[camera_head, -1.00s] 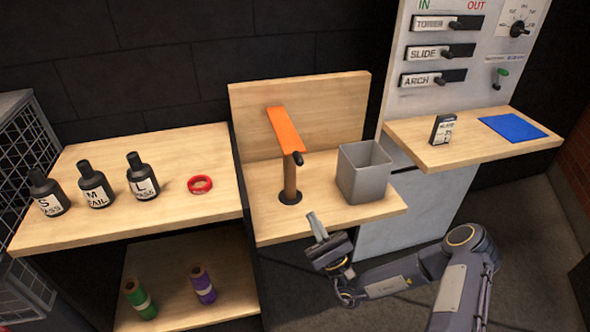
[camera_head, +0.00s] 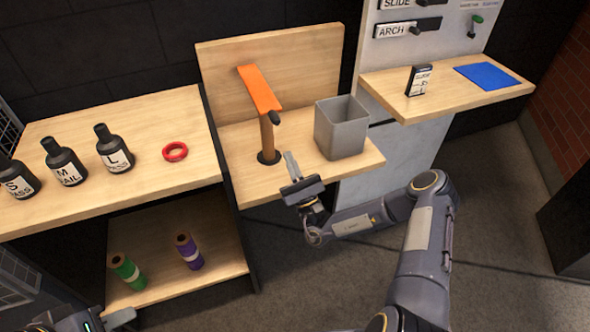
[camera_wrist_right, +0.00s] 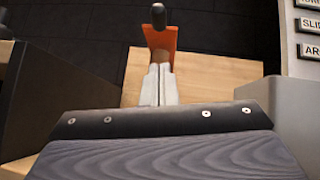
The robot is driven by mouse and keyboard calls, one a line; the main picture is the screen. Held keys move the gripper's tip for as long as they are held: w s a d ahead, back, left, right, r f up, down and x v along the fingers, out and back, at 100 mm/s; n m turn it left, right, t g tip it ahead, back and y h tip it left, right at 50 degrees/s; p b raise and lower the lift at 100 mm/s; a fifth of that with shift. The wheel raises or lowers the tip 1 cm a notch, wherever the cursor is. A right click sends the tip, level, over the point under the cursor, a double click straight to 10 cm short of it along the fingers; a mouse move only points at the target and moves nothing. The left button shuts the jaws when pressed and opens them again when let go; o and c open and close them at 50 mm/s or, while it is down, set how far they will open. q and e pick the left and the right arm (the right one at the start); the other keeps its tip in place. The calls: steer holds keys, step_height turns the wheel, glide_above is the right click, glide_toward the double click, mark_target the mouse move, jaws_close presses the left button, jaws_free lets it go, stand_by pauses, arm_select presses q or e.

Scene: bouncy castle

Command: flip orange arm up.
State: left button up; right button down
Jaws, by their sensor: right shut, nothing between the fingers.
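The orange arm (camera_head: 259,89) is a flat bar on top of a brown post (camera_head: 267,138) that stands on the middle wooden bench. It slopes down toward me and ends in a dark knob; it also shows in the right wrist view (camera_wrist_right: 160,38). My right gripper (camera_head: 291,160) is shut and empty, pointing up, in front of and below the knob, at the bench's front edge. In the right wrist view its closed fingers (camera_wrist_right: 159,85) lie in line with the orange arm. My left gripper (camera_head: 122,317) is partly in view at the bottom left; its jaws are not clear.
A grey square bin (camera_head: 341,127) stands right of the post, close to my right gripper. The left bench (camera_head: 110,130) holds several black bottles and a red ring (camera_head: 175,151). A right shelf (camera_head: 447,85) carries a small box and blue mat.

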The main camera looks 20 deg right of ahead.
steer(key=w+a+r+p, duration=0.1)
steer(key=w+r, duration=0.2)
steer(key=r, duration=0.4)
steer(key=shift+a, duration=0.25)
